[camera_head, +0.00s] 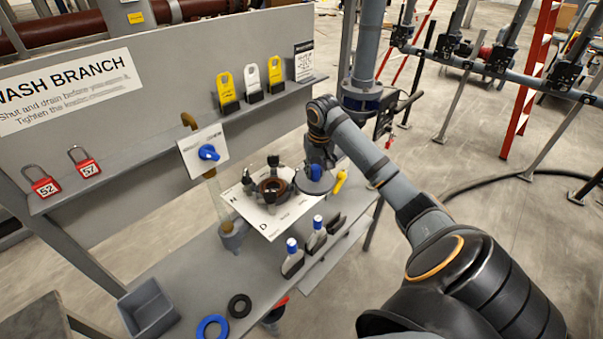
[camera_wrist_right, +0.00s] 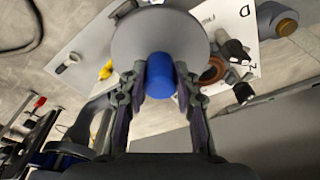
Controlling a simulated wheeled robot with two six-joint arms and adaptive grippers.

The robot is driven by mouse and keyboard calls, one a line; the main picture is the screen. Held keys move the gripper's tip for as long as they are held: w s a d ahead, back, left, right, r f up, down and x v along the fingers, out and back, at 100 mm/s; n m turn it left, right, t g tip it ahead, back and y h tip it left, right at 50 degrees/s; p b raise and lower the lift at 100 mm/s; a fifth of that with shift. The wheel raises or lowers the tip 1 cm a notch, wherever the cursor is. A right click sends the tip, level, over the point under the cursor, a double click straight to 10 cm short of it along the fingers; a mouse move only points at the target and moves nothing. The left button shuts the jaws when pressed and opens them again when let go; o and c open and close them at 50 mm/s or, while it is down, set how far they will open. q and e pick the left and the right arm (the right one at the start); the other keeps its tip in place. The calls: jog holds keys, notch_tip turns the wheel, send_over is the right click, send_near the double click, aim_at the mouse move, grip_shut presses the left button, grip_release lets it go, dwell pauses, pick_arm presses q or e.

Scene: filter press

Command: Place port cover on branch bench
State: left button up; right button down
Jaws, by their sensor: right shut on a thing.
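The port cover (camera_head: 308,187) is a grey disc with a blue knob. My right gripper (camera_head: 317,168) is shut on the knob and holds the cover at the right end of the white marked panel (camera_head: 260,222). In the right wrist view, the cover (camera_wrist_right: 130,38) fills the top middle, and my right gripper (camera_wrist_right: 160,85) has a finger on each side of the blue knob. The branch bench (camera_head: 200,275) is the grey worktop under the panel. I cannot tell whether the cover touches anything below. My left gripper is not in view.
A brown open port ring (camera_head: 272,189) with black clamp knobs stands left of the cover. A yellow handle (camera_head: 340,182) is close on its right. Two blue-capped bottles (camera_head: 292,258), a grey bin (camera_head: 148,308), and blue (camera_head: 212,327) and black (camera_head: 239,306) rings are nearer.

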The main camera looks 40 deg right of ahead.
aim_at(312, 187)
jog(key=shift+s+a+f+n, duration=0.35)
jog(key=shift+s+a+n, duration=0.1)
jog(key=shift+s+n, duration=0.2)
jog(key=shift+s+a+f+n, duration=0.2)
jog(key=shift+a+n, duration=0.1)
jog(key=shift+a, duration=0.25)
jog(key=shift+s+a+f+n, duration=0.1)
jog(key=shift+s+a+n, duration=0.15)
jog(key=shift+a, duration=0.25)
pick_arm(q)
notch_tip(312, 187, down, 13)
jog(key=b, duration=1.3)
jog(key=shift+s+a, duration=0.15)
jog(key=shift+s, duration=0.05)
pick_arm(e)
jog(key=a+f+n, duration=0.1)
jog(key=a+f, duration=0.8)
jog(key=a, duration=0.4)
jog(key=a+f+n, duration=0.2)
jog(key=a+f, duration=0.7)
jog(key=a, duration=0.3)
jog(key=shift+s+a+y, duration=0.25)
jog(key=shift+a+y, duration=0.1)
jog(key=shift+y, duration=0.05)
